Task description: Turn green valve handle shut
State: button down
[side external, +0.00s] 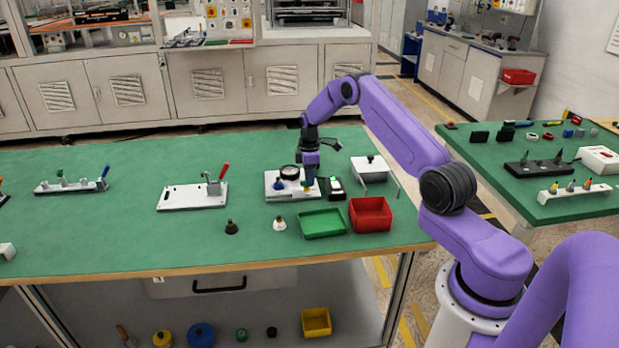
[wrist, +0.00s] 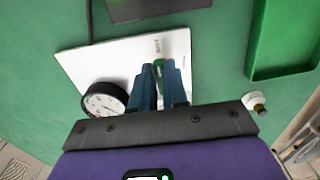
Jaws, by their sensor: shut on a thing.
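The green valve handle (wrist: 159,66) stands on a white plate (wrist: 85,60) in the wrist view, between the blue fingers of my gripper (wrist: 161,72). My gripper is shut on it, and the fingers hide most of the handle. A round dial gauge (wrist: 104,100) sits on the same plate to the left of the fingers. In the side view, my gripper (side external: 310,182) points down at the right part of the white plate (side external: 273,194), beside the gauge (side external: 289,172). The handle cannot be made out there.
A green tray (side external: 323,223) and a red bin (side external: 370,214) stand in front and to the right. A small white-based fitting (side external: 279,222) and a dark one (side external: 232,227) are in front. A plate with a red-handled clamp (side external: 192,196) lies left. Green bench is clear between.

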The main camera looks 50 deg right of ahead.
jog(key=c, duration=1.1)
grip_release()
jog(key=shift+c, duration=0.2)
jog(key=shift+r, duration=0.1)
notch_tip(320, 180, up, 17)
jog(key=shift+r, duration=0.15)
